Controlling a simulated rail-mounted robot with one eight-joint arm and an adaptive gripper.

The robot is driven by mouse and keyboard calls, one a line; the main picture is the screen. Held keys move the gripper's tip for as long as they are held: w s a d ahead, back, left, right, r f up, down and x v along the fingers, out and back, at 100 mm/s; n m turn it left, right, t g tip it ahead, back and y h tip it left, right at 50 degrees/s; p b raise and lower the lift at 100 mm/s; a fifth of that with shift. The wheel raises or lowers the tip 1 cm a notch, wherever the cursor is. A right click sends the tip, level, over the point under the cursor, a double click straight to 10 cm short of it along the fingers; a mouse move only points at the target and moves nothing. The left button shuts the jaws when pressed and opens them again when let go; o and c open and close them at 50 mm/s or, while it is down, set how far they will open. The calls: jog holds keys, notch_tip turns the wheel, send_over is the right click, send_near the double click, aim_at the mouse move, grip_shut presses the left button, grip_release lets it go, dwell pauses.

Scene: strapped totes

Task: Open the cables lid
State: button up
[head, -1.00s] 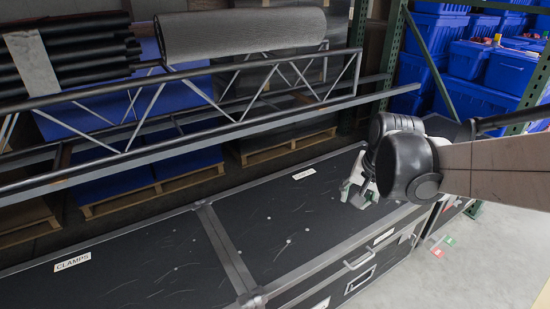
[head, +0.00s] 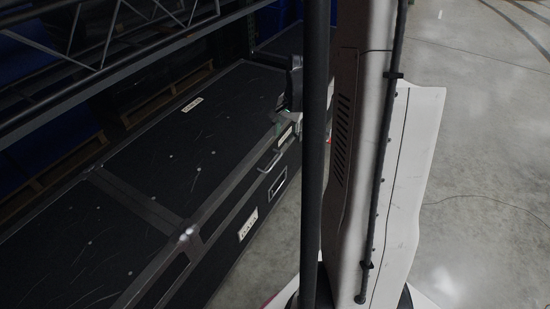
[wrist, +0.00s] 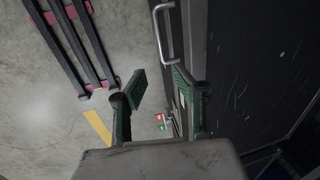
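A long black lid with metal edging (head: 170,140) lies shut on the black case in the head view. Its white label (head: 192,104) is too small to read, so I cannot confirm it says cables. A metal handle (head: 270,160) is on the case's front face, and a handle also shows in the wrist view (wrist: 163,32). My gripper (head: 288,122) is by the lid's front edge, towards the far end, partly hidden by my own column. In the wrist view my gripper (wrist: 160,84) has its fingers apart with nothing held. The right finger overlaps the lid's front edge; contact is unclear.
A metal truss (head: 110,50) runs along the back, above the case's rear side. The second lid section (head: 60,235) lies at lower left. Concrete floor (head: 480,150) is open at right.

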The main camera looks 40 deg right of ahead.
aim_at(277, 160)
jog(key=f+b, duration=0.1)
jog(key=f, duration=0.3)
jog(key=w+f+b, duration=0.1)
jog(key=f+b, duration=0.1)
jog(key=f, duration=0.2)
jog(key=w+f+b, duration=0.1)
jog(key=f, duration=0.3)
jog(key=shift+w+a+f, duration=0.1)
jog(key=shift+w+a, duration=0.05)
jog(key=shift+a, duration=0.2)
jog(key=shift+c, duration=0.5)
grip_shut()
